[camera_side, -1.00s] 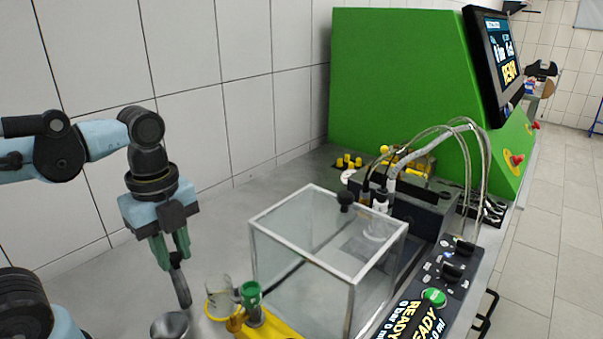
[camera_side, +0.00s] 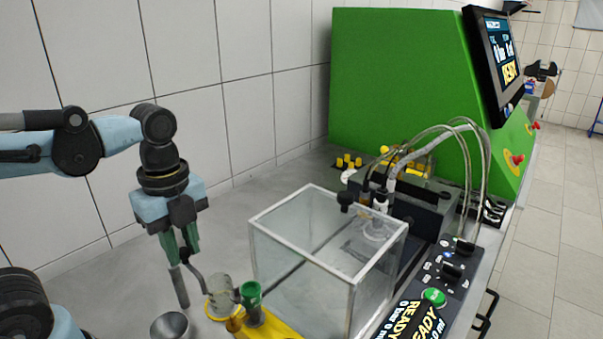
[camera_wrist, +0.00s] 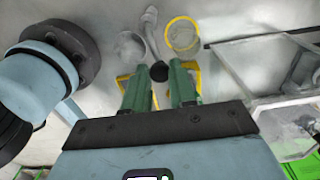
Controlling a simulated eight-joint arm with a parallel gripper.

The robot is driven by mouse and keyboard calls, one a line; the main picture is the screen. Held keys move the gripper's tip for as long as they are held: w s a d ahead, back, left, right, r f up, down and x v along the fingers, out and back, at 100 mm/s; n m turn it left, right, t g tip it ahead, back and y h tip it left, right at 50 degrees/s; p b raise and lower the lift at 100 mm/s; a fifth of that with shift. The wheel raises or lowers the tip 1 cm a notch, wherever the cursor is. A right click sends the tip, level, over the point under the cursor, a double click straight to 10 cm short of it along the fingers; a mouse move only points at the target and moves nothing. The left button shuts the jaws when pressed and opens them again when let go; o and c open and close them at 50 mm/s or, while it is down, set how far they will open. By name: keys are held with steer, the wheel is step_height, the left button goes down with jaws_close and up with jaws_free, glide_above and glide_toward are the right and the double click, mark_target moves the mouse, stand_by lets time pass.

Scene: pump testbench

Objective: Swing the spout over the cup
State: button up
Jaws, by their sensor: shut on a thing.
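The spout (camera_side: 198,281) is a thin dark curved tube by a grey upright post (camera_side: 179,287). My gripper (camera_side: 181,257) has green fingers and is shut on the spout's upper end. In the wrist view the black knob (camera_wrist: 159,72) shows between the fingertips, and the grey spout (camera_wrist: 151,32) runs up beyond it. A clear cup (camera_side: 219,287) sits at a yellow ring; the ring and cup (camera_wrist: 182,36) lie right of the spout in the wrist view. In the side view the spout's tip is near the cup's left edge; its height over the rim is unclear.
A grey metal bowl (camera_side: 171,326) stands left of the cup; it is left of the spout in the wrist view (camera_wrist: 130,46). A green cylinder (camera_side: 251,294) on the yellow base is right of the cup. A clear box (camera_side: 300,270) stands further right.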

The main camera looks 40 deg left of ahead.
steer(key=shift+w+a, duration=0.1)
steer(key=shift+w, duration=0.3)
steer(key=shift+w+a, duration=0.1)
steer(key=shift+w, duration=0.05)
steer(key=shift+w+a, duration=0.2)
steer(key=shift+w, duration=0.2)
steer(key=o, duration=1.4)
steer(key=shift+c, duration=0.2)
steer(key=shift+r, duration=0.1)
steer(key=shift+r, duration=2.9)
